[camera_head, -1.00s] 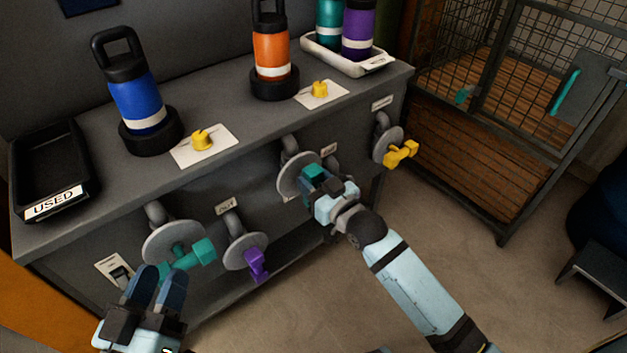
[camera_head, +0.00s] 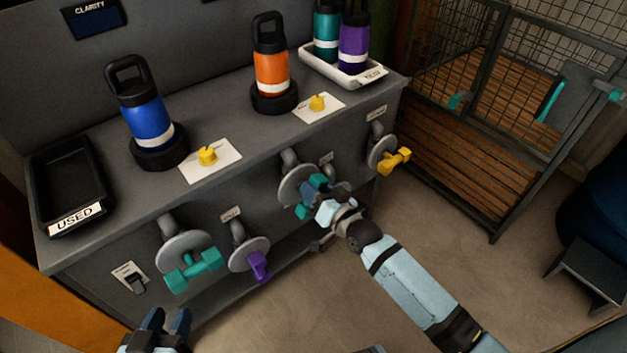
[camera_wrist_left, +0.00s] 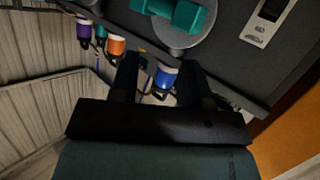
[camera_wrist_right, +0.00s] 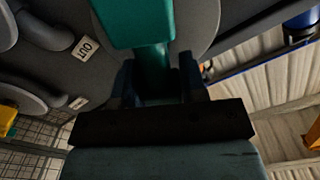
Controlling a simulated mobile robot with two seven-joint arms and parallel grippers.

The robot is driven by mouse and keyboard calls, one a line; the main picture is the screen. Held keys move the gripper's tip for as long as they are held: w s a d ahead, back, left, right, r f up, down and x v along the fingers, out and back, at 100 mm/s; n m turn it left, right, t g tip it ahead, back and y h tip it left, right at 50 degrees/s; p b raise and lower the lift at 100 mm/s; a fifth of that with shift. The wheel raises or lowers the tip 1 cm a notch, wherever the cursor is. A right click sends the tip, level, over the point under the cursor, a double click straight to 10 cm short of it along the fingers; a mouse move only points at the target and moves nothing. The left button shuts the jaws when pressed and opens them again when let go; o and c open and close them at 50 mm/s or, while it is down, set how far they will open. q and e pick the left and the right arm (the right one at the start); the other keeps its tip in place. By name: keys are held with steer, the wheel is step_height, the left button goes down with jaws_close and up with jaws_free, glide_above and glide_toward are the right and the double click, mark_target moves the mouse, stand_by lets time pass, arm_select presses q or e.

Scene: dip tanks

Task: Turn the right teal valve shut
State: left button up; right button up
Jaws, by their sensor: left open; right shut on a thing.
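The right teal valve (camera_head: 318,182) sits on a round grey disc (camera_head: 294,188) on the front of the grey bench. My right gripper (camera_head: 309,196) is shut on its teal handle, which also shows large between the fingers in the right wrist view (camera_wrist_right: 150,55). The left teal valve (camera_head: 193,268) is on its own disc at the left of the bench front, its handle slanting slightly up to the right. My left gripper (camera_head: 168,325) is open and empty, below and apart from the left teal valve. Its fingers also show in the left wrist view (camera_wrist_left: 160,80).
A purple valve (camera_head: 258,266) and a yellow valve (camera_head: 394,160) are on the same bench front. Blue (camera_head: 143,118) and orange (camera_head: 271,62) bottles stand on top, with a black USED tray (camera_head: 72,230). A wire cage (camera_head: 480,130) stands right. The floor in front is clear.

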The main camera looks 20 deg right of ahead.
steer(key=shift+d+m+p, duration=0.15)
steer(key=shift+m+p, duration=0.4)
steer(key=shift+m, duration=0.35)
steer(key=shift+w+d+m, duration=0.1)
steer(key=shift+m, duration=0.4)
steer(key=m, duration=0.1)
steer(key=m+p, duration=0.1)
steer(key=m, duration=0.1)
steer(key=shift+d+f+m, duration=0.2)
steer(key=shift+f+m, duration=0.1)
steer(key=shift+f, duration=0.1)
arm_select(q)
steer(key=shift+s+a+f+g+y, duration=0.25)
steer(key=shift+s+a+f+g, duration=0.2)
steer(key=shift+f, duration=0.2)
steer(key=shift+s+a+f+g+y, duration=0.3)
steer(key=shift+f+g, duration=0.15)
steer(key=shift+f, duration=0.2)
arm_select(e)
steer(key=shift+w+d+f+m, duration=0.1)
steer(key=shift+f+m, duration=0.2)
steer(key=shift+m, duration=1.1)
steer(key=shift+f+m, duration=0.25)
steer(key=shift+m, duration=1.15)
arm_select(q)
steer(key=shift+r, duration=0.15)
steer(key=shift+f, duration=0.25)
arm_select(e)
steer(key=o, duration=0.6)
steer(key=shift+o, duration=0.2)
